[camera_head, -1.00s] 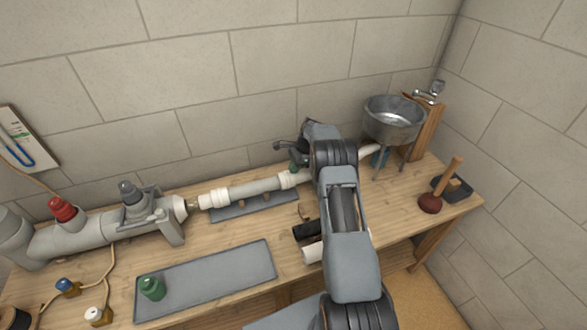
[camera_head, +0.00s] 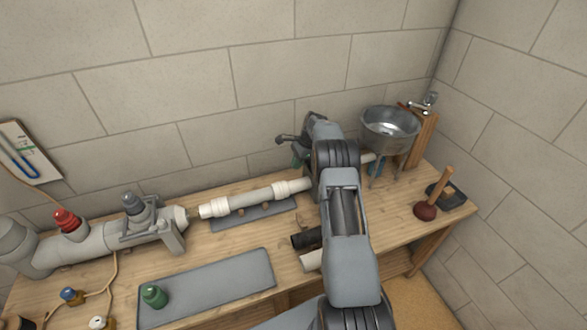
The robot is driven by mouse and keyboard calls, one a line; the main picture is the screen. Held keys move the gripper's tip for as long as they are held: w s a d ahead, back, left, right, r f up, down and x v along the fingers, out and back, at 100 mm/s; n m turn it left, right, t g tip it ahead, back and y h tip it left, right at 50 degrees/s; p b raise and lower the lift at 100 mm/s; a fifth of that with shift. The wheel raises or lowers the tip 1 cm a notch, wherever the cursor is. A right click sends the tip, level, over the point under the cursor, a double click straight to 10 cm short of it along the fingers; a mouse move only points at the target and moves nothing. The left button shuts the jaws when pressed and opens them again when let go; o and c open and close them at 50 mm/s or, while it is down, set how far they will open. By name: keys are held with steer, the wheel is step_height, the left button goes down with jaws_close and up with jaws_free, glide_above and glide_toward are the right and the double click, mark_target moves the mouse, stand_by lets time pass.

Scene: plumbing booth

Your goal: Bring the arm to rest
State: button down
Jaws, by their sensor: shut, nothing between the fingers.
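My arm rises from the bottom edge and reaches over the right half of the workbench (camera_head: 230,237). My gripper (camera_head: 284,139) shows as a small dark shape at the left of the arm's far end, above the bench and near the wall. It is shut and holds nothing; the arm's wrist hides part of it. A green piece shows just below it, mostly hidden.
A grey pipe assembly (camera_head: 95,240) is at left. A metal basin (camera_head: 390,130) and plunger (camera_head: 427,209) stand at right, close to the arm.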

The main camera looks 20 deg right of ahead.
steer(key=s+a+r+n+t+h, duration=0.1)
steer(key=s+a+r+n, duration=0.4)
steer(key=s, duration=0.6)
steer(key=s+a+r+n+t+h, duration=0.2)
steer(key=s+a+r+n, duration=0.4)
steer(key=s+r, duration=0.3)
steer(key=s+a+r+n+t+h, duration=0.1)
steer(key=s+a+r+n, duration=0.4)
steer(key=s, duration=0.8)
step_height(320, 180, up, 2)
steer(key=n, duration=0.2)
steer(key=shift+a+r+n, duration=0.2)
steer(key=shift+r+n, duration=0.05)
steer(key=shift+n, duration=0.05)
